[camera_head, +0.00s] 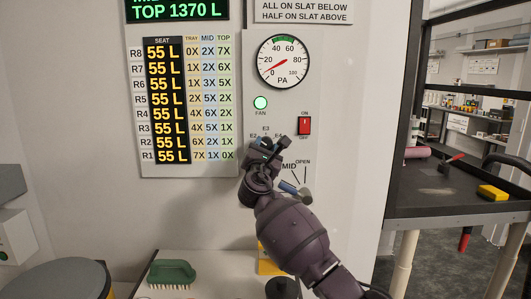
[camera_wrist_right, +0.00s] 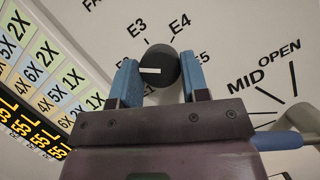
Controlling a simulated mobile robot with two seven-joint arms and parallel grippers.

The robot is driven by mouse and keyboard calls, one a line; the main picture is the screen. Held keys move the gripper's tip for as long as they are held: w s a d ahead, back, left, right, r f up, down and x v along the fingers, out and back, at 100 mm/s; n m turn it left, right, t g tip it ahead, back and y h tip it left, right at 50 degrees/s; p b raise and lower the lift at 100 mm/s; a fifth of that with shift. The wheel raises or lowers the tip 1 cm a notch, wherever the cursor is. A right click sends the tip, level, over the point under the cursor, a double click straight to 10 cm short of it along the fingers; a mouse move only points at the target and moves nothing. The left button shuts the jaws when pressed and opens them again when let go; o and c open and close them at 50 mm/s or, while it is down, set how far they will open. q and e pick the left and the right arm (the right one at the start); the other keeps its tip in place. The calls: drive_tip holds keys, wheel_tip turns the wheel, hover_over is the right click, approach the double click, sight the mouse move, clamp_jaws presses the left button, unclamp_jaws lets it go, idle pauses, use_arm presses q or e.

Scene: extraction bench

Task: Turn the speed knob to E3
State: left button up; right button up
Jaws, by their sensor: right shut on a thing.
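The speed knob (camera_wrist_right: 165,62) is round and black with a white mark on its face. It sits among printed labels E1 to E5 on the pale panel. In the right wrist view the mark lies about level, its outer end towards the left finger, on the E2 side; the E3 label (camera_wrist_right: 136,28) is above and left of the knob. My right gripper (camera_wrist_right: 159,70) is shut on the knob, one blue finger on each side. In the head view my right gripper (camera_head: 268,147) hides most of the knob. My left gripper is not in view.
A lever with a blue handle (camera_head: 289,187) is just below my right gripper, near the MID and OPEN marks. A red switch (camera_head: 304,125), a lit green fan lamp (camera_head: 260,103) and a round gauge (camera_head: 283,62) are above. A green brush (camera_head: 172,273) lies lower left.

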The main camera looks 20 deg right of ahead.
drive_tip(key=m+g, duration=0.1)
drive_tip(key=m, duration=0.1)
drive_tip(key=shift+a+f+m+h, duration=0.1)
drive_tip(key=shift+f+m+h, duration=0.05)
drive_tip(key=shift+m+h, duration=0.2)
drive_tip(key=m+g+h, duration=0.1)
drive_tip(key=m, duration=0.2)
drive_tip(key=shift+a+m, duration=0.1)
drive_tip(key=shift+m, duration=0.15)
drive_tip(key=m, duration=0.1)
drive_tip(key=m+g, duration=0.1)
drive_tip(key=m, duration=0.1)
drive_tip(key=shift+r+g+h, duration=0.25)
drive_tip(key=shift+g, duration=0.05)
drive_tip(key=shift+m+g, duration=0.6)
drive_tip(key=shift+m, duration=1.1)
drive_tip(key=o, duration=0.9)
